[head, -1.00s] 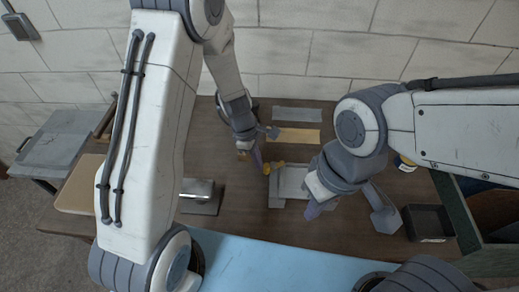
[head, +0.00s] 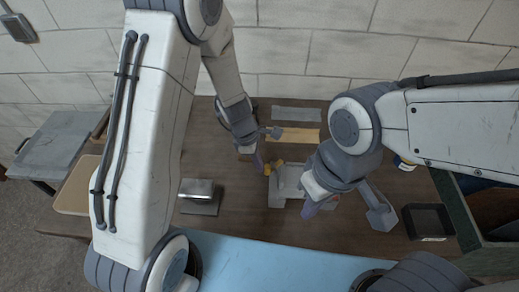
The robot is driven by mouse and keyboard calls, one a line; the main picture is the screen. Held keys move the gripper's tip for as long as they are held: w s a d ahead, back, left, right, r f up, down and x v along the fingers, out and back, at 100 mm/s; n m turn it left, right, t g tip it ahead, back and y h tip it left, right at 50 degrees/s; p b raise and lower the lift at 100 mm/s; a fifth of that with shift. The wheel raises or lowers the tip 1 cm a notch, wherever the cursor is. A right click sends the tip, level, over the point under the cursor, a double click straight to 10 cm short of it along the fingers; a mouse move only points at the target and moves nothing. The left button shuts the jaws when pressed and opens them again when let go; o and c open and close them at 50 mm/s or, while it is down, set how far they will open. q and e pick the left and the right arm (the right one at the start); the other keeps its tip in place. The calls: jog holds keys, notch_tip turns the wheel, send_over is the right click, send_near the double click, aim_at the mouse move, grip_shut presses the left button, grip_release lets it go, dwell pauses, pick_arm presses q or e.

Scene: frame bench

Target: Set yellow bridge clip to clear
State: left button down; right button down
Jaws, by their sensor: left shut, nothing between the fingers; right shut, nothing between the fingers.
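The yellow bridge clip (head: 268,168) shows as a small yellow piece at the left end of a grey frame (head: 277,199) on the bench. A second bit of yellow sits just right of it; I cannot tell if it is the same part. My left gripper (head: 257,160) is shut and empty, just left of the yellow piece; I cannot tell whether they touch. My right gripper (head: 310,208) is shut and empty, over the right front part of the frame and hiding some of it.
A yellow strip (head: 297,135) and a grey strip (head: 297,114) lie behind the frame. A black tray (head: 429,221) is at the right. A blue surface (head: 265,262) runs along the front.

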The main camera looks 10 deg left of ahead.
pick_arm(q)
jog(key=shift+s+d+n+t+b, duration=0.2)
jog(key=shift+s+d+n, duration=0.15)
jog(key=shift+n, duration=0.6)
jog(key=shift+s+d+n+t+b, duration=0.2)
jog(key=shift+s+d+n, duration=0.1)
jog(key=shift+n, duration=0.65)
jog(key=shift+w, duration=0.1)
jog(key=shift+w+d+r+p, duration=0.1)
jog(key=shift+w+d+p, duration=0.15)
jog(key=shift+p, duration=0.3)
jog(key=shift+w+d, duration=0.1)
jog(key=shift+w, duration=0.3)
